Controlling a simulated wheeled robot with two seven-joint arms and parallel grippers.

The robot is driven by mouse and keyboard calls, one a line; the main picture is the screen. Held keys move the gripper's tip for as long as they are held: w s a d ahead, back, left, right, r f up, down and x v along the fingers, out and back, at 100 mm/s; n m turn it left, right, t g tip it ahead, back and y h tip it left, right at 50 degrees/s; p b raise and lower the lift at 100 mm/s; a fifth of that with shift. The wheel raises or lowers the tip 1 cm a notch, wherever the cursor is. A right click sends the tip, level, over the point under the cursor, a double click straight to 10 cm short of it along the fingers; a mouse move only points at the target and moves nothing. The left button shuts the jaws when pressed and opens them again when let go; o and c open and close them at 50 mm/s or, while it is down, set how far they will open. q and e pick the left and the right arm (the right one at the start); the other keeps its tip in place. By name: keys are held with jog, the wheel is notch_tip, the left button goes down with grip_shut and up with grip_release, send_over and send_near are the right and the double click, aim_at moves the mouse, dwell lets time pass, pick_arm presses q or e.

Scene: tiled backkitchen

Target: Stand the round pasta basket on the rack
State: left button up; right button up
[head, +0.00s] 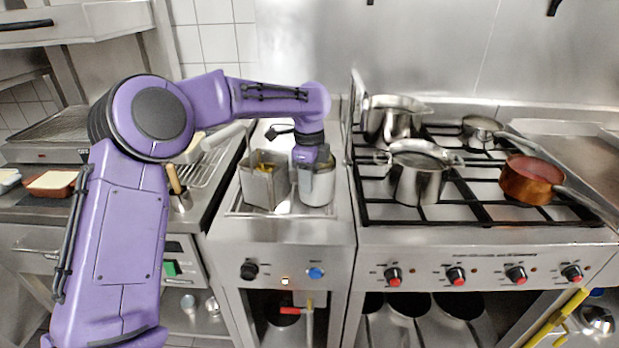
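The round pasta basket (317,188) is a metal cylinder at the right side of the pasta cooker, beside a squarer metal basket (264,187) with something yellowish in it. My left gripper (312,163) points down at the round basket's top and overlaps its rim in the picture. Its fingertips are mostly hidden, so I cannot tell whether they are open or shut, or whether they touch the basket. A wire rack (207,172) lies left of the cooker, partly hidden behind my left arm. My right gripper is not in view.
A stove with a steel pot (418,172), another pot (391,117) behind it and a copper pan (531,180) stands to the right.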

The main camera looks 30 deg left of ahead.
pick_arm(q)
notch_tip(320, 180, up, 12)
jog(key=p, duration=0.1)
jog(key=shift+s+r, duration=0.15)
jog(key=shift+s, duration=0.05)
